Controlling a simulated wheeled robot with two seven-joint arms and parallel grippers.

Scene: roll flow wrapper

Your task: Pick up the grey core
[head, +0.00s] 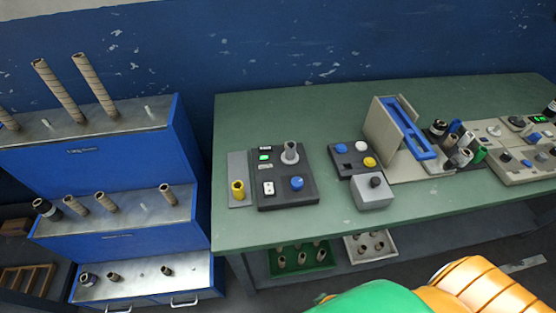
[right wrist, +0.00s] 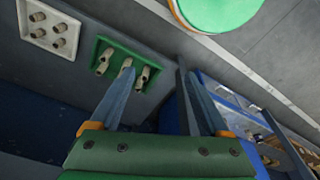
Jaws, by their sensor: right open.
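Several grey-beige cores (head: 281,262) stand in a green tray (head: 318,266) on the shelf under the table. I cannot tell from colour alone which is the grey core. In the right wrist view, my right gripper (right wrist: 155,66) is open and empty. Its left finger overlaps the green tray (right wrist: 100,42) and partly hides its cores (right wrist: 103,62); contact cannot be told. My left gripper is not in view.
A white tray (head: 347,249) with several cores stands beside the green tray. A stepped blue rack (head: 100,160) with brown tubes stands at left. A yellow cylinder (head: 238,190), a grey button box (head: 373,192) and a beige device (head: 380,133) occupy the tabletop (head: 320,106).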

